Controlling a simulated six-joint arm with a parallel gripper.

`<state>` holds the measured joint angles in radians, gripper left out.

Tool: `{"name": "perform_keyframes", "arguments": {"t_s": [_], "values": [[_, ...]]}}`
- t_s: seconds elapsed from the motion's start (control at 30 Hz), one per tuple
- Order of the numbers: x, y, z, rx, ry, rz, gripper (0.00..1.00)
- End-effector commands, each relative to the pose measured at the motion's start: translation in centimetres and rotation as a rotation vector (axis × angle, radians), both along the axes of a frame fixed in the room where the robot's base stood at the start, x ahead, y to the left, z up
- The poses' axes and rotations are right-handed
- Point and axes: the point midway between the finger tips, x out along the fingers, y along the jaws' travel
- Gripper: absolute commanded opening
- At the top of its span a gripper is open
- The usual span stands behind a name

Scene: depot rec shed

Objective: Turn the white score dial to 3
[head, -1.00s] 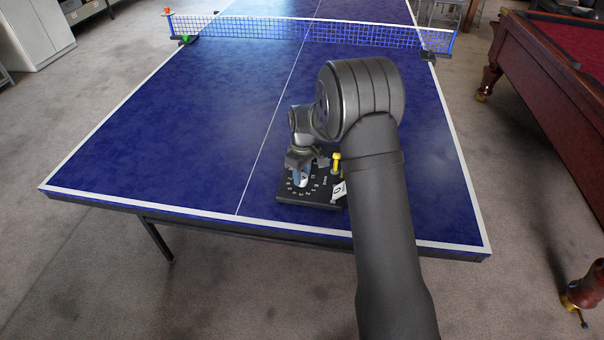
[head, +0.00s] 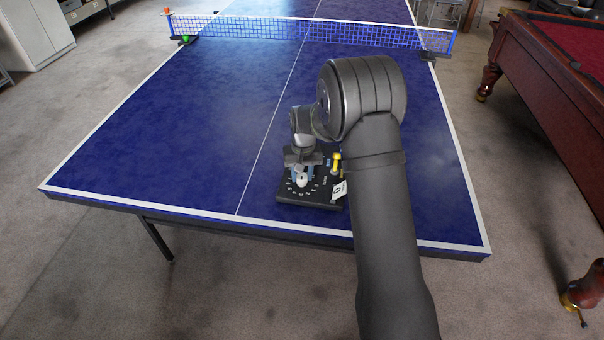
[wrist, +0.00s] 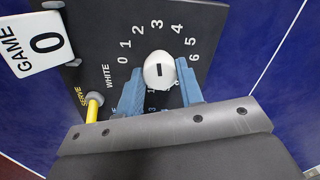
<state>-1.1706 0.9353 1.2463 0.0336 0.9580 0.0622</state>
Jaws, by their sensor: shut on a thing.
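The white score dial (wrist: 160,69) sits on a black scoreboard (wrist: 85,60), under the word WHITE and inside a ring of white numbers. In the wrist view, 3 stands straight above the dial. The dial has a short dark mark on its top; I cannot tell for certain which number it points to. My gripper (wrist: 160,88) has its blue fingers on either side of the dial and is shut on it. In the head view, the dial (head: 302,182) shows between the fingers of my gripper (head: 302,173). Numbers below the dial are partly hidden by the gripper.
A yellow serve lever (wrist: 93,105) stands on the board close beside my gripper. A white GAME card (wrist: 45,44) showing 0 hangs at the board's edge. The board lies on a blue table-tennis table (head: 190,120), mostly clear, with a net (head: 380,36) farther back.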

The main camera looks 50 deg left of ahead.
Motion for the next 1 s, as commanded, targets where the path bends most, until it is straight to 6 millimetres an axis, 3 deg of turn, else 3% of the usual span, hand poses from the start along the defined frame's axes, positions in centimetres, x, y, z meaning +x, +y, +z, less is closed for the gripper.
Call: {"name": "perform_keyframes", "arguments": {"t_s": [0.7,0.73,0.8,0.83,1.0], "values": [[0.00,-0.01,0.02,0.000,0.000,-0.078,0.11],[0.00,-0.01,0.02,0.000,0.000,-0.078,0.38],[0.00,-0.01,0.02,0.000,0.000,-0.078,0.52],[0.00,-0.01,0.02,0.000,0.000,-0.078,0.56],[0.00,-0.01,0.01,0.000,0.000,-0.077,0.56]]}}
